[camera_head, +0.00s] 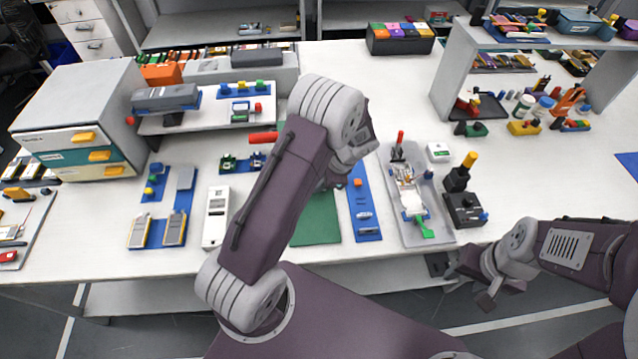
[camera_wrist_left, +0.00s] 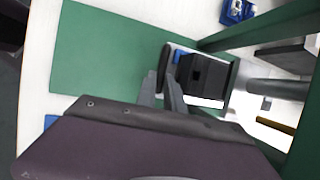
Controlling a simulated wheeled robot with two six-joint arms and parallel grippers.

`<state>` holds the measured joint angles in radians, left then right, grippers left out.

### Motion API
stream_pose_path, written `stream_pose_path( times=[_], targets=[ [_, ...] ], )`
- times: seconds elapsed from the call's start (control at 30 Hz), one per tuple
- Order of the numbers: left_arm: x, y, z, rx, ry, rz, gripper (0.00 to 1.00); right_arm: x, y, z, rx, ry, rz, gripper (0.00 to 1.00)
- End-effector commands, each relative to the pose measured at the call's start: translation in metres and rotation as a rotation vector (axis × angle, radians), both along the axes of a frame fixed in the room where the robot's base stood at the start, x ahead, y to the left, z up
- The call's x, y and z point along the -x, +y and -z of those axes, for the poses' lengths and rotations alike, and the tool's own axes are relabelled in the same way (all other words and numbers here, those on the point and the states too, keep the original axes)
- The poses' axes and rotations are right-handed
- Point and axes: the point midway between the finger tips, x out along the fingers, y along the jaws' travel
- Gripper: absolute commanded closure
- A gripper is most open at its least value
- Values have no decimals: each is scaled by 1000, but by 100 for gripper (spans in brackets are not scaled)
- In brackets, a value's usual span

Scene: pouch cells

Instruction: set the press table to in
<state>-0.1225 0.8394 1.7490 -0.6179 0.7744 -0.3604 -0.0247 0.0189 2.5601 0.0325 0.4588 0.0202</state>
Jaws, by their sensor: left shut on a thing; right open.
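My left arm crosses the middle of the head view and hides its own gripper and what lies behind it. In the left wrist view my left gripper (camera_wrist_left: 167,88) has its fingers close together, at the edge of a dark piece with a black block (camera_wrist_left: 206,76) beside it. This piece seems to be the press table, but its handle and how far in it is cannot be made out. My right gripper (camera_head: 468,281) is open and empty, low at the front edge of the bench.
A green mat (camera_head: 316,222) lies below my left arm and also shows in the left wrist view (camera_wrist_left: 100,62). A blue strip (camera_head: 364,205), a grey tray (camera_head: 428,232) and a black box with a yellow knob (camera_head: 465,208) stand to its right. A drawer cabinet (camera_head: 75,105) stands left.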

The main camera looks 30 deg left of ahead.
Motion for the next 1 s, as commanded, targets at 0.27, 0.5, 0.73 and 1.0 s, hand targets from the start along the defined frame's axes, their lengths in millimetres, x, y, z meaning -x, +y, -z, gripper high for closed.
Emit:
stream_pose_path(
  times=[0.27, 0.5, 0.73, 1.0],
  targets=[
    [-4, 1, -3, -3, -11, 4, 66, 0, 0, 0, 0, 0, 0, 51],
    [-3, 1, -2, -2, -8, 4, 66, 0, 0, 0, 0, 0, 0, 51],
    [-2, 0, -3, -1, -7, 3, 66, 0, 0, 0, 0, 0, 0, 51],
    [-6, -22, -48, 0, -12, 5, 66, 0, 0, 0, 0, 0, 0, 51]
  ],
)
